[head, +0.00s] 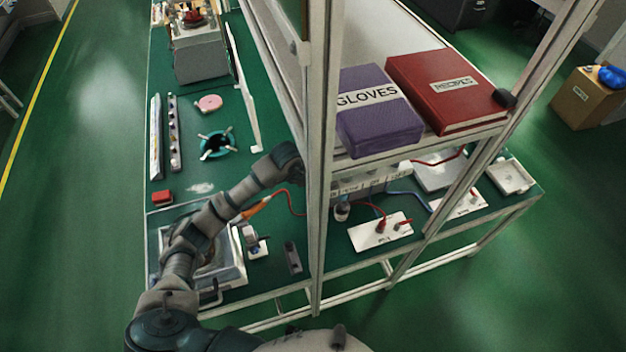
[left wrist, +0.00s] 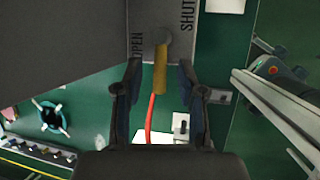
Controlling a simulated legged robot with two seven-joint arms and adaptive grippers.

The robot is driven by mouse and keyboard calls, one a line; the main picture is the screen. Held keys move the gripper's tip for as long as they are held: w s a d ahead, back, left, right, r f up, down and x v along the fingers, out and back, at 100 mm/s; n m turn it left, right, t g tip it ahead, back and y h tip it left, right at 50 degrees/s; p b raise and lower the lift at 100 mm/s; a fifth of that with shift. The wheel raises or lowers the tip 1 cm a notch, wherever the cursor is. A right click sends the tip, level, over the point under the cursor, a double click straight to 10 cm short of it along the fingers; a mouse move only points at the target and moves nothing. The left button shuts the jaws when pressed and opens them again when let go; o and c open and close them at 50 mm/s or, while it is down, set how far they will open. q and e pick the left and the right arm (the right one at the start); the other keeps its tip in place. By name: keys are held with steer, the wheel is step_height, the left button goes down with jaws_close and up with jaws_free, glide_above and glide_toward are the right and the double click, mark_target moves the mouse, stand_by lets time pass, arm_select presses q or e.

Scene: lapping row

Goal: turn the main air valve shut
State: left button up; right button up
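The air valve's yellow lever (left wrist: 161,72) shows in the left wrist view. It hangs from a round pivot on a grey plate (left wrist: 150,12), pointing down in the picture. The plate reads OPEN on the left and SHUT on the upper right. My left gripper (left wrist: 159,85) is open, one finger on each side of the lever, with a visible gap on both sides. In the head view my left arm reaches to the shelf upright; the upright hides the fingers, and I cannot make out the valve there. My right gripper is in neither view.
A shelf frame upright (head: 319,230) stands right beside my left wrist. Above the bench, a shelf holds a purple GLOVES box (head: 375,125) and a red binder (head: 430,95). A red hose (left wrist: 151,118) runs below the lever. White boxes with plugs (head: 372,236) sit on the green bench.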

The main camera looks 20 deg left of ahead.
arm_select(q)
jaws_close()
